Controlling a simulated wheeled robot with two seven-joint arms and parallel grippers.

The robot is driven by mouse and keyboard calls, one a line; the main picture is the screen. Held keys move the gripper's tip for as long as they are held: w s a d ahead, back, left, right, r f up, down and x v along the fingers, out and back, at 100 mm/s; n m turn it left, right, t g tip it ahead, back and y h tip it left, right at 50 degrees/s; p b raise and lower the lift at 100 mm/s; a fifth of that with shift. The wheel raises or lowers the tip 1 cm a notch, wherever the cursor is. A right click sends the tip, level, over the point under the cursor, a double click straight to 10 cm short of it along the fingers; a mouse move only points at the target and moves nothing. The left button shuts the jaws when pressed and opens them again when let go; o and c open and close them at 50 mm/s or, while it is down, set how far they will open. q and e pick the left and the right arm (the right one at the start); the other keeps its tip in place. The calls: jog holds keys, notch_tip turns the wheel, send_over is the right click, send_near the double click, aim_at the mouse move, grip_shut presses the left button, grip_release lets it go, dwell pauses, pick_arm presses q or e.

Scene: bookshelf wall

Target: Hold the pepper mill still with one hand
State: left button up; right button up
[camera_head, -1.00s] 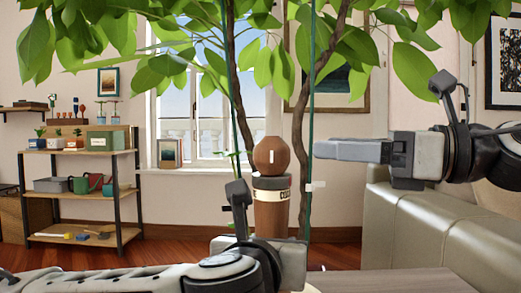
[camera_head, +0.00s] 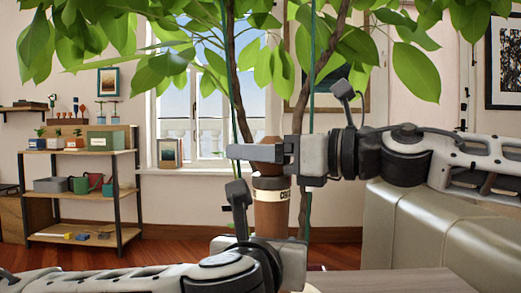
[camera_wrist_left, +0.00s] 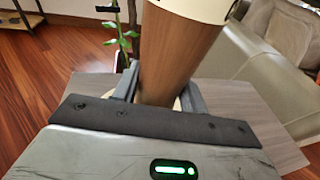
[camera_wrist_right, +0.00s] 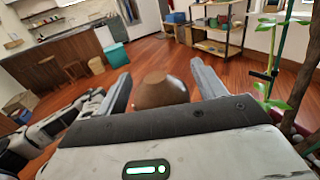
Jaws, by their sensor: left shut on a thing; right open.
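The pepper mill (camera_head: 271,215) stands upright in the middle of the head view, brown with a cream lettered band and a rounded brown head. Its lower body (camera_wrist_left: 178,50) fills the space between the fingers of my left gripper (camera_wrist_left: 160,92), which is shut on it. My right gripper (camera_head: 262,152) is open at the height of the mill's head and covers most of it in the head view. In the right wrist view the rounded head (camera_wrist_right: 160,92) sits between the two spread fingers; I cannot tell whether they touch it.
A grey-brown tabletop (camera_head: 390,281) lies below the mill. A leafy plant (camera_head: 232,75) with thin stems rises close behind it. A pale sofa (camera_head: 425,225) stands at the right and a shelf rack (camera_head: 85,190) at the far left.

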jog(key=c, duration=1)
jog(key=shift+o, duration=0.2)
jog(key=shift+a+t, duration=0.1)
jog(key=shift+t, duration=0.2)
jog(key=m+t+h, duration=0.3)
jog(key=t, duration=0.1)
jog(key=shift+w+d+m+t+h, duration=0.1)
jog(key=shift+w+m+t+h, duration=0.05)
jog(key=shift+m+t+h, duration=0.65)
jog(key=shift+w+d+m+t+h, duration=0.15)
jog(key=shift+m+t+h, duration=0.45)
jog(key=shift+m+h, duration=0.3)
jog(key=shift+w+d+m+t+h, duration=0.1)
jog(key=shift+m+t+h, duration=0.6)
jog(key=shift+h, duration=0.2)
jog(key=shift+d, duration=0.1)
jog(key=o, duration=1)
jog(key=shift+c, duration=0.2)
